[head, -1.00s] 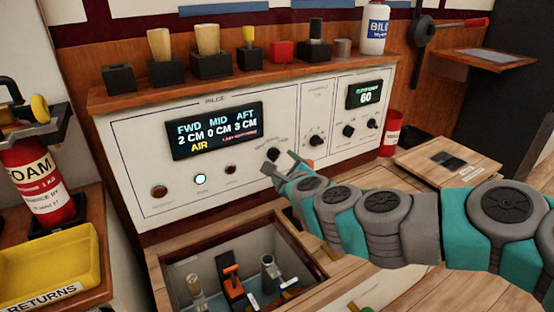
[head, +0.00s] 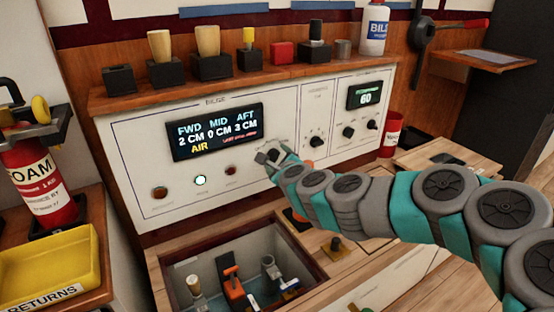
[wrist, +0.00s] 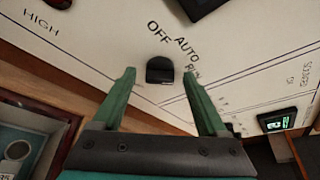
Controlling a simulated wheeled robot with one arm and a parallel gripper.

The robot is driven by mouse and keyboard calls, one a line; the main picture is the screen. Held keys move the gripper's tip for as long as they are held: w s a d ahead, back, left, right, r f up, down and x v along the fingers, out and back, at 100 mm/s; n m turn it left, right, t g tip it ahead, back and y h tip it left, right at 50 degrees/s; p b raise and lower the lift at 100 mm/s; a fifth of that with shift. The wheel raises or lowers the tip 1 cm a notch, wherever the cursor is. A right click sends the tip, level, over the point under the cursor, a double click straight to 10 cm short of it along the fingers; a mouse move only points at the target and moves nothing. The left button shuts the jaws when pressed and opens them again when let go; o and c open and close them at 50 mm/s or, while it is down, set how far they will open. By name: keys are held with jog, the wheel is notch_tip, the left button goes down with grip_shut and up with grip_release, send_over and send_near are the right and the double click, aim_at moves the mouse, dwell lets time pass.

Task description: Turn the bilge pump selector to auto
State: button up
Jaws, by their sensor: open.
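The bilge pump selector (wrist: 160,70) is a small black knob on the white panel (head: 140,190). In the wrist view the words OFF, AUTO and RUN curve around its upper right side. I cannot tell which word its pointer faces. My gripper (wrist: 159,74) is open, with one green finger on each side of the knob in the picture. I cannot tell whether the fingers touch it or how far their tips are from the panel. In the head view my gripper (head: 268,156) is at the panel, right of the round lamps, and largely covers the knob.
The bilge display (head: 216,131) reads FWD 2 CM, MID 0 CM, AFT 3 CM, AIR. A lamp (head: 200,180) glows below it. Other knobs (head: 316,142) sit to the right. A ledge with several handles is above; an open bin (head: 165,285) is below.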

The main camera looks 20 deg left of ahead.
grip_shut()
dwell(0.4)
jog(key=shift+f+b, duration=0.15)
jog(key=shift+b, duration=0.15)
jog(key=shift+s+a+f+n+t+b, duration=0.15)
jog(key=shift+n+t+b, duration=0.15)
jog(key=shift+n+b, duration=0.3)
jog(key=shift+d+f+n+t+b, duration=0.15)
jog(key=shift+n+t+b, duration=0.15)
jog(key=shift+n+b, duration=0.3)
jog(key=n+t+b, duration=0.2)
jog(key=n+b, duration=0.1)
jog(key=shift+a+f+n, duration=0.1)
jog(key=shift+n, duration=0.2)
jog(key=shift+n+b, duration=0.5)
jog(key=shift+b, duration=0.05)
